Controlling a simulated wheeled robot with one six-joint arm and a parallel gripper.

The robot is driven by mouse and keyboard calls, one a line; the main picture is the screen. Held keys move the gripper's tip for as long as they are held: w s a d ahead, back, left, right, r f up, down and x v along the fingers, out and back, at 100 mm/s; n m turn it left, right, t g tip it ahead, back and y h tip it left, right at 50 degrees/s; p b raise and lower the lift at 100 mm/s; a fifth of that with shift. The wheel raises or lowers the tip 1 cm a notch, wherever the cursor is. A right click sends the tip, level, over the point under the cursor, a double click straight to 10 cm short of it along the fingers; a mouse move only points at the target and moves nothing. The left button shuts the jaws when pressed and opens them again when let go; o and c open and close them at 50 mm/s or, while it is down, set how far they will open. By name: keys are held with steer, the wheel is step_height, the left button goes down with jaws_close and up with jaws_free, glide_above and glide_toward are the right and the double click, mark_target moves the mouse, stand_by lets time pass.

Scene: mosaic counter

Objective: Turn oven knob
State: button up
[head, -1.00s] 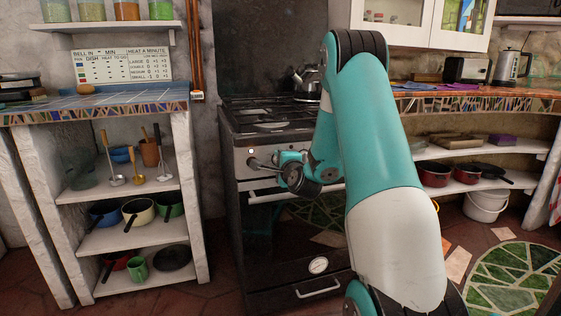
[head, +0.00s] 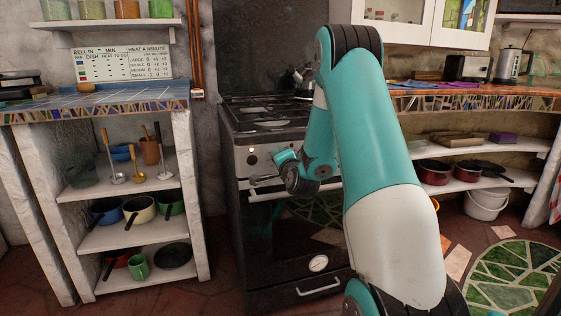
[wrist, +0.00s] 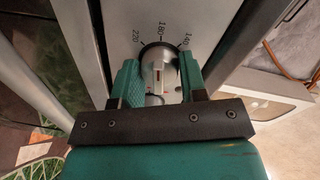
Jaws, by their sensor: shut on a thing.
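The oven knob (wrist: 159,74) is a round silver dial on the metal stove panel in the wrist view. The numbers 220, 180 and 140 are printed around its far side. My gripper (wrist: 160,82) has one green finger on each side of the knob and is shut on it. In the head view the oven (head: 300,240) is black with a silver front panel. My arm and wrist cover the panel's right part there, and I cannot make out the gripped knob.
Another round control (head: 252,160) shows at the panel's left. The oven door handle (head: 262,195) runs below it. A kettle (head: 303,78) stands on the stove top. A shelf unit (head: 196,200) with pots stands to the left, with clear floor between.

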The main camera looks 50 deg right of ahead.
steer(key=shift+a+f, duration=0.1)
steer(key=shift+a, duration=0.05)
steer(key=o, duration=0.9)
steer(key=shift+b+v, duration=8.65)
steer(key=shift+b, duration=0.2)
jaws_close()
